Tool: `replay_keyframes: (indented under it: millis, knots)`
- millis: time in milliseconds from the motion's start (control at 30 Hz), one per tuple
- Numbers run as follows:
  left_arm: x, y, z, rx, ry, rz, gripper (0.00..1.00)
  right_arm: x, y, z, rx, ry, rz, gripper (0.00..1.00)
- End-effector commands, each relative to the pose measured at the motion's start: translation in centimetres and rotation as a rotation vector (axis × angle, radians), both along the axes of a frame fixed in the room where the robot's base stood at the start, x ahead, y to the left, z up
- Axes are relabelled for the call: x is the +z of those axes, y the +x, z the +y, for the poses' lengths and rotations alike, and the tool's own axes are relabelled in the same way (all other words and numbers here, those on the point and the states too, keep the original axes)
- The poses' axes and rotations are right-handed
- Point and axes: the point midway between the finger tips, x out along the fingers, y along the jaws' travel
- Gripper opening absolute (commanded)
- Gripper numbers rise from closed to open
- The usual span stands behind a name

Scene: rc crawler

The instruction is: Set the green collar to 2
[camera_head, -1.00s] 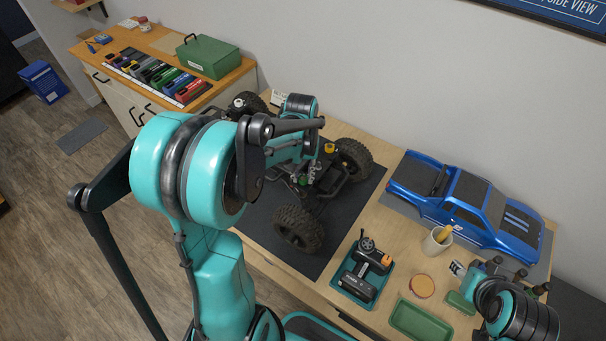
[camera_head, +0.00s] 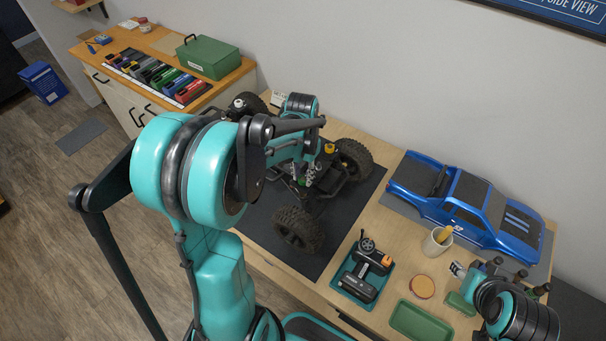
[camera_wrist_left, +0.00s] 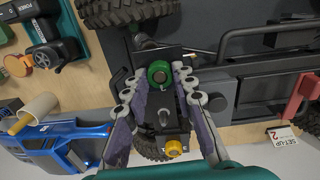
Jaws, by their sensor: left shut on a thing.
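The green collar (camera_wrist_left: 158,72) sits on a shock of the crawler chassis in the left wrist view. My left gripper (camera_wrist_left: 157,77) is shut on the collar, one finger at each side. In the head view my left arm covers much of the chassis, and the gripper is mostly hidden. A yellow collar (camera_wrist_left: 175,148) is on the other shock and also shows in the head view (camera_head: 329,149). A card (camera_wrist_left: 286,137) reading "SET-UP 2" lies by the chassis. I cannot read any marks on the green collar.
The chassis wheels (camera_head: 298,229) rest on a dark mat (camera_head: 262,232). A blue truck body (camera_head: 466,207), a cup (camera_head: 437,241), a transmitter in a teal tray (camera_head: 351,287) and a green tray (camera_head: 421,321) stand to the right. A side cabinet with a green box (camera_head: 208,57) is at the back left.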

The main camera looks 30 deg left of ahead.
Motion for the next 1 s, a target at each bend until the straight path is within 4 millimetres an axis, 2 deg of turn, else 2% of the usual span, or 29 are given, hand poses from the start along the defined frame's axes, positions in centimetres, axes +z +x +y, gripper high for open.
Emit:
replay_keyframes:
  millis: [200,233,300,667,767,1000]
  knots:
    - [0.0,0.0,0.0,0.001,0.000,0.000,0.00,0.0,0.0,0.0,0.000,0.000,0.000,0.40]
    - [0.0,0.0,0.0,0.001,0.000,0.000,0.28,0.0,0.0,0.0,0.000,0.000,0.000,0.40]
    - [0.0,0.0,0.0,0.001,0.000,0.000,0.47,0.0,0.0,0.0,0.000,0.000,0.000,0.40]
    - [0.3,0.0,0.0,0.001,0.000,0.000,0.47,0.0,0.0,0.0,0.000,0.000,0.000,0.40]
    - [1.4,0.0,0.0,0.001,0.000,0.000,0.47,0.0,0.0,0.0,0.000,0.000,0.000,0.40]
    - [6.5,0.0,0.1,0.001,0.000,0.000,0.47,0.0,0.0,0.0,0.000,0.000,0.000,0.40]
